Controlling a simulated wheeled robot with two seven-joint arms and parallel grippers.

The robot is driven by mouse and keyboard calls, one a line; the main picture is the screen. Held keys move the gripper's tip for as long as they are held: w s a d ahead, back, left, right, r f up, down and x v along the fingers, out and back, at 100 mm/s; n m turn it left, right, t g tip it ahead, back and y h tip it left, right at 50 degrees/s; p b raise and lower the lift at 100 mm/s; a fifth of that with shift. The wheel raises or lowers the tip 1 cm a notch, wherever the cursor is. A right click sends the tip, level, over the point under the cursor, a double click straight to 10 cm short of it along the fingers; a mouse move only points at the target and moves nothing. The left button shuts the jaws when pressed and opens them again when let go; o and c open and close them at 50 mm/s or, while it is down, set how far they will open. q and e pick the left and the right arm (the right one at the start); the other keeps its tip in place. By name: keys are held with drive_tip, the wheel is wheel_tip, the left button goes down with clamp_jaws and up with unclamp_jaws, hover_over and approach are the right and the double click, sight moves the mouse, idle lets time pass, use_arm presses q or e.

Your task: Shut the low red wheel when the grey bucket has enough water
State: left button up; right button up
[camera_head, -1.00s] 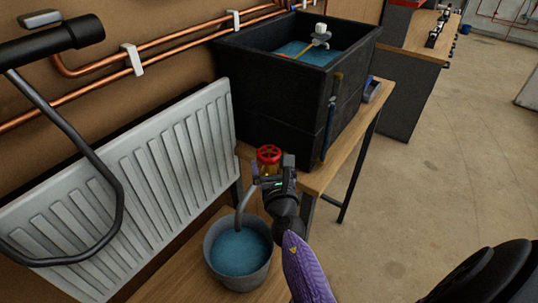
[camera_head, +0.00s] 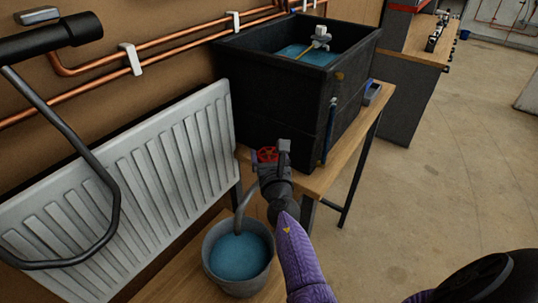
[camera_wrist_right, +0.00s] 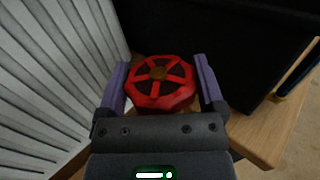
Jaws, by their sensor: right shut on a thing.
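The low red wheel (camera_head: 267,155) sits on a valve at the near foot of the black tank. My right gripper (camera_head: 270,157) is shut on it; the right wrist view shows the wheel (camera_wrist_right: 160,83) between the two purple-sided fingers. The grey bucket (camera_head: 210,257) stands upright on the low wooden surface below. A grey spout pipe (camera_head: 243,208) bends down into it. Blue water (camera_head: 240,258) fills much of the bucket, its surface below the rim. The gripper and wrist hide the valve body. My left gripper is not in view.
The black tank (camera_head: 285,105), holding water and a float valve (camera_head: 320,38), stands on a wooden bench (camera_head: 330,170). A white radiator (camera_head: 130,185) is close on the left, below copper pipes (camera_head: 185,38). Open floor (camera_head: 435,190) lies to the right.

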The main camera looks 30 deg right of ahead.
drive_tip(key=shift+f+n+y, duration=0.1)
drive_tip(key=shift+n+y, duration=0.2)
drive_tip(key=n+t+y+b, duration=0.1)
drive_tip(key=n+y, duration=0.1)
drive_tip(key=y, duration=0.1)
drive_tip(key=shift+f, duration=0.1)
drive_tip(key=n+y+b, duration=0.2)
drive_tip(key=y+b, duration=0.1)
drive_tip(key=b, duration=0.1)
drive_tip(key=n+g+y+b, duration=0.1)
drive_tip(key=n+y+b, duration=0.1)
drive_tip(key=y+b, duration=0.2)
drive_tip(key=n+y+b, duration=0.3)
drive_tip(key=y+b, duration=0.1)
drive_tip(key=b, duration=0.1)
drive_tip(key=shift+f+g+b, duration=0.2)
drive_tip(key=shift+g+b, duration=0.1)
drive_tip(key=shift+b, duration=0.1)
drive_tip(key=shift+r+n+y+b, duration=0.15)
drive_tip(key=shift+n+y+b, duration=0.25)
drive_tip(key=shift+y+b, duration=0.2)
drive_tip(key=shift+r+g+y, duration=0.1)
drive_tip(key=shift+g+y, duration=0.2)
drive_tip(key=shift+g, duration=0.1)
drive_tip(key=o, duration=1)
drive_tip(key=shift+r, duration=0.1)
